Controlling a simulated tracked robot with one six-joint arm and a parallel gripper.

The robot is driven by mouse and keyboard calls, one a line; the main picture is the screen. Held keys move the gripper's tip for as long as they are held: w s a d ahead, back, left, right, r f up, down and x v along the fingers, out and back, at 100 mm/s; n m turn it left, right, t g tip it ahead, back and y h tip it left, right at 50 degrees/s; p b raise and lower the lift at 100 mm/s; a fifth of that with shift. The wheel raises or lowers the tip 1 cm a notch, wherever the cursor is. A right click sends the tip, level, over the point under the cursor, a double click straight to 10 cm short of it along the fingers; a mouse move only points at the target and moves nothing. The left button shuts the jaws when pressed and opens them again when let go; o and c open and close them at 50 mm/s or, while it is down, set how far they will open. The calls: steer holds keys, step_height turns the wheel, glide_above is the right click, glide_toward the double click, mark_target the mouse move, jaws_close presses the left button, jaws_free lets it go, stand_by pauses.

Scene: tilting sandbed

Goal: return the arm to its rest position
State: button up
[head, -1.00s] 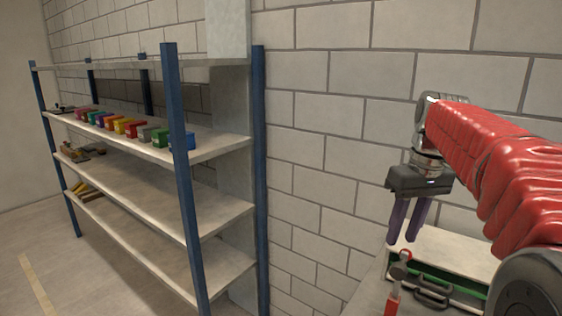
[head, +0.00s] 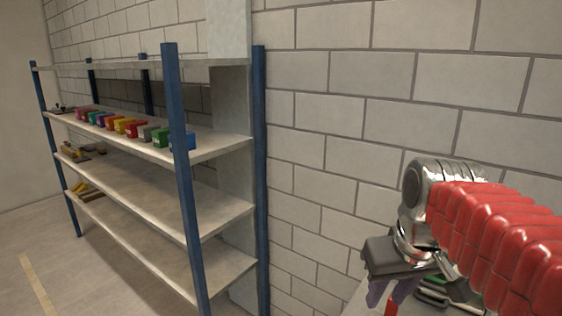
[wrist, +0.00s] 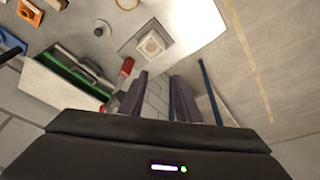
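My gripper (head: 382,300) hangs at the lower right of the head view, below my red-sleeved arm. Its dark purple fingers point down and are partly cut off by the bottom edge. In the wrist view my gripper (wrist: 160,88) has its two fingers apart with nothing between them, so it is open and empty. My arm is bent, with the forearm reaching in from the right edge and the wrist low in front of the brick wall. Most of my arm's base is out of view.
A case with green lining (wrist: 72,72) and a red-handled tool (wrist: 127,67) lie near my gripper. A blue-posted shelf (head: 178,150) with several coloured boxes stands to the left. The floor (head: 110,275) before it is clear. The brick wall (head: 410,100) stands behind my arm.

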steer(key=s+a+f+m+t, duration=0.1)
steer(key=s+a+f+t, duration=0.1)
steer(key=s+f, duration=0.6)
steer(key=shift+s+a, duration=0.35)
steer(key=shift+a, duration=0.05)
steer(key=shift+s+f, duration=0.1)
